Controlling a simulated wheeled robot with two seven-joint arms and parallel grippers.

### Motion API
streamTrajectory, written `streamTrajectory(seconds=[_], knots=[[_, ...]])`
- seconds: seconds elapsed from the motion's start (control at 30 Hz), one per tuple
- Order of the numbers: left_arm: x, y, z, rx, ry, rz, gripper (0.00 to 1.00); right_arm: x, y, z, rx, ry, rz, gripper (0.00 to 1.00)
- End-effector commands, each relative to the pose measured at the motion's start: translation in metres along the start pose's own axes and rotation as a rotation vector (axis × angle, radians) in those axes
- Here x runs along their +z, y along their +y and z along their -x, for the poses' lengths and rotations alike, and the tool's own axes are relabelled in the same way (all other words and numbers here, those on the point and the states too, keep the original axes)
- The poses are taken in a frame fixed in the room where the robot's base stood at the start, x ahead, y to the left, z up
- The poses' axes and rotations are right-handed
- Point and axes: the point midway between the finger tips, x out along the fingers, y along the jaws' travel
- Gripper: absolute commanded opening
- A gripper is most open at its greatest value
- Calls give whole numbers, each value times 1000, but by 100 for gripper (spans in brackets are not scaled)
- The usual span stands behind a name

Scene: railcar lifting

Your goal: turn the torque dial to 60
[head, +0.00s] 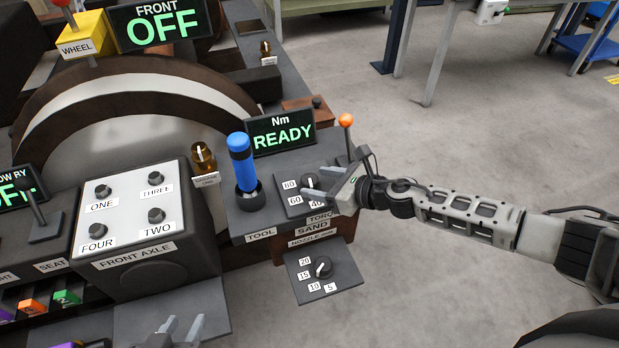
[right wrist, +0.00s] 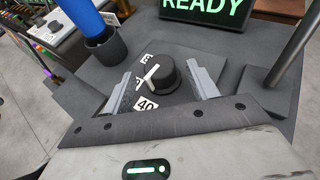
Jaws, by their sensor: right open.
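The torque dial (head: 311,182) is a black knob on a dark panel with white number labels, right of the blue tool. In the right wrist view the dial (right wrist: 164,75) shows a white pointer line slanting to the lower left, above the 40 label (right wrist: 145,103). Another label beside it is partly hidden and unclear. The 60 label (head: 295,200) shows in the head view. My right gripper (head: 308,181) is open, its fingers on either side of the knob, with gaps visible in the wrist view. My left gripper (head: 182,326) is open and empty at the bottom edge.
The Nm display (head: 282,133) reads READY behind the dial. The blue tool (head: 242,162) stands left in a black holder. An orange-tipped lever (head: 346,122) rises close to my right gripper. A nozzle dial (head: 322,267) sits on a lower panel.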

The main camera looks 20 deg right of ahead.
Motion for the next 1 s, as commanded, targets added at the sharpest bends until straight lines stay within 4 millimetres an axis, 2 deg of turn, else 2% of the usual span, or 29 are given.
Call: streamTrajectory(seconds=[0.03, 0.2, 0.6, 0.77, 1.0], knots=[[0, 0, -1, 0, 2, -1, 36, 1, 1, -10, 1, -2, 0, 59], [0, 0, -2, 2, 6, 0, 36, 0, 0, -29, 0, -1, -2, 59], [-6, 1, 0, 5, 17, 1, 36, 0, 0, -35, 0, 0, -1, 59], [-6, 1, 0, 5, 17, 1, 36, 0, 0, -35, 0, 0, -2, 14], [-6, 1, 1, 4, 14, 0, 36, 0, 0, -34, -8, 0, -6, 14]])
